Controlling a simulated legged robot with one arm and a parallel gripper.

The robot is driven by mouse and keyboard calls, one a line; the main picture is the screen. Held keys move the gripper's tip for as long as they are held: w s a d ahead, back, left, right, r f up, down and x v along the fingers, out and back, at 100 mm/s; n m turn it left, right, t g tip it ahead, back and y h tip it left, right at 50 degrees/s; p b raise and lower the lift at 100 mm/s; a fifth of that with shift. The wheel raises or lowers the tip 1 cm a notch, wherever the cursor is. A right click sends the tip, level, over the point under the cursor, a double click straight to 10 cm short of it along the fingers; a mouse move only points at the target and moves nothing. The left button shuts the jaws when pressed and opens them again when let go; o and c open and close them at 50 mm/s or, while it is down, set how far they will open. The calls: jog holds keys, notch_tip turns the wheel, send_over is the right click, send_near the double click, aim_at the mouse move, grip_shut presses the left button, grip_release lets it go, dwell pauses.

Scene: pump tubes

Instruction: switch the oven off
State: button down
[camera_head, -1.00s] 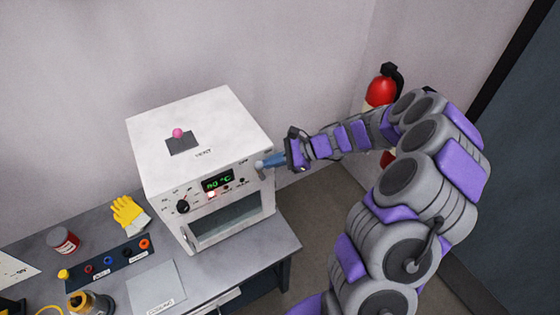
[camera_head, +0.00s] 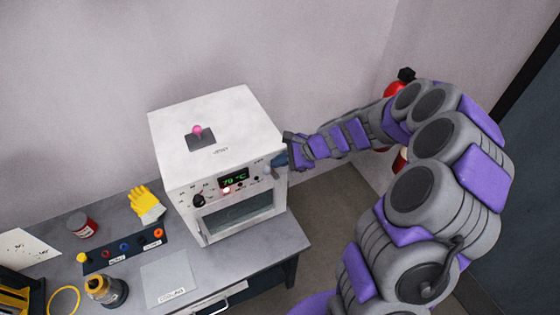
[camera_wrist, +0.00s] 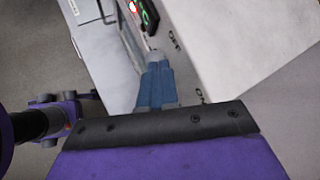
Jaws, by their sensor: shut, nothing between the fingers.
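The white oven (camera_head: 222,125) stands on the grey bench, and its green display (camera_head: 234,177) reads about 79 °C. A small red light (camera_head: 227,190) glows under the display. A black knob (camera_head: 198,200) sits at the left of the front panel. My gripper (camera_head: 272,162) is shut and empty at the panel's right end. In the wrist view the blue fingers of my gripper (camera_wrist: 155,68) lie close over the white panel of the oven (camera_wrist: 215,35), near small marks. I cannot tell whether they touch it. The fingers hide part of the panel.
A pink-knobbed lever (camera_head: 197,131) stands on the oven top. A yellow glove (camera_head: 145,201), a red-labelled jar (camera_head: 82,225) and a panel of coloured sockets (camera_head: 112,255) are on the bench at left. A red fire extinguisher (camera_head: 395,89) is behind my arm.

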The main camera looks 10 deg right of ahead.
jog(key=shift+a, duration=0.1)
jog(key=shift+r, duration=0.1)
jog(key=p+v, duration=0.1)
jog(key=v, duration=1.2)
jog(key=shift+a+r, duration=0.3)
jog(key=shift+r, duration=0.2)
jog(key=shift+s+d+p, duration=0.1)
jog(key=shift+p, duration=0.2)
